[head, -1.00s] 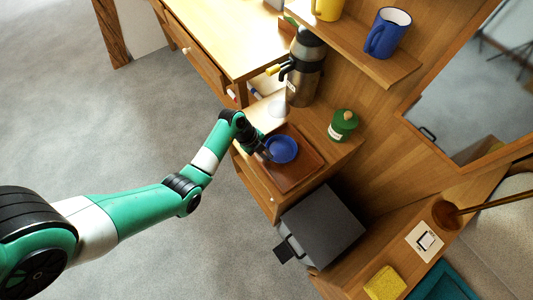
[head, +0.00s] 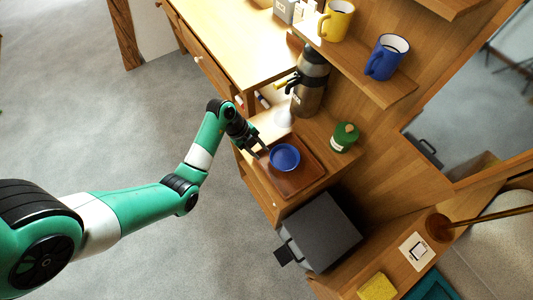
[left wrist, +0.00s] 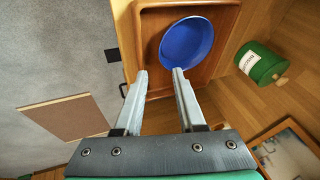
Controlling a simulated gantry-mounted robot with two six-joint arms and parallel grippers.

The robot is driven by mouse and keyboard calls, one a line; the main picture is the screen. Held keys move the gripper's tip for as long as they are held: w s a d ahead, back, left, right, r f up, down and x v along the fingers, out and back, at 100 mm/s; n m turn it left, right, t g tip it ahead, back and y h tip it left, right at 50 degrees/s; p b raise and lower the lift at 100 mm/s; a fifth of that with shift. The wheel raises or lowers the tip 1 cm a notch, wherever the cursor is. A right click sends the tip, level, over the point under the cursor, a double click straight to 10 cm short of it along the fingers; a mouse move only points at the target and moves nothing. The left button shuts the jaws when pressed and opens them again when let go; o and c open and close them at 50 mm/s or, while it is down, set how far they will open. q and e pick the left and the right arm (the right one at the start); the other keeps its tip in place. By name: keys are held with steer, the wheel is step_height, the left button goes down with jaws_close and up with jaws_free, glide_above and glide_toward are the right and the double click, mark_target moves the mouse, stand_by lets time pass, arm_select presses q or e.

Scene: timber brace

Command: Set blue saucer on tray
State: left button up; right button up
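The blue saucer (head: 285,157) lies on the brown tray (head: 306,178), which rests on the low wooden cabinet. In the left wrist view the saucer (left wrist: 187,42) sits inside the rim of the tray (left wrist: 228,62). My left gripper (head: 262,151) is just left of the saucer, at the tray's edge. In the left wrist view its two fingers (left wrist: 160,72) are spread apart with nothing between them, and the saucer lies beyond the tips. My right gripper is not in view.
A steel flask (head: 309,85) and a green jar (head: 344,136) stand behind the tray. A dark grey box (head: 320,232) is to the front right. Yellow (head: 336,20) and blue (head: 387,57) mugs are on the shelf above.

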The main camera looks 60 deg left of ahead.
arm_select(q)
steer(key=shift+v, duration=1)
